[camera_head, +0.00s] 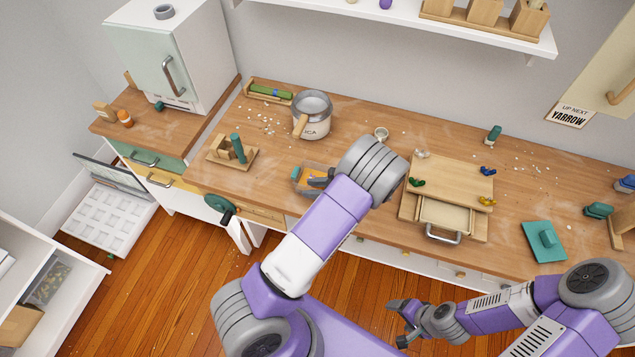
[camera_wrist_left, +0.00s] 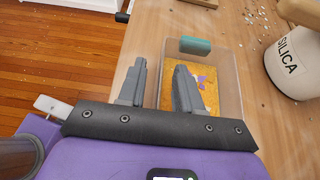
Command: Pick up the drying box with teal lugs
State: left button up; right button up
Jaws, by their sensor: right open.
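The drying box (camera_head: 307,192) is a clear tray with orange contents and a teal lug (camera_wrist_left: 196,46) on one end. It sits on the wooden counter near its front edge. My left gripper (camera_head: 318,182) is at the box, and my arm hides part of it in the head view. In the left wrist view, the left gripper (camera_wrist_left: 160,82) has its fingers apart, one outside the box's left wall and one over the orange contents. Whether they touch the wall cannot be told. My right gripper (camera_head: 402,322) is open and empty, over the floor in front of the counter.
A silica pot (camera_head: 311,118) with a wooden handle stands behind the box. A wooden stand with a teal peg (camera_head: 239,149) is to the left. A wooden board (camera_head: 470,175) with a metal-handled tray lies to the right. White granules are scattered on the counter.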

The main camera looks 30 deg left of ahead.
pick_arm(q)
jog(key=shift+a+f, duration=0.15)
jog(key=shift+a, duration=0.1)
grip_shut()
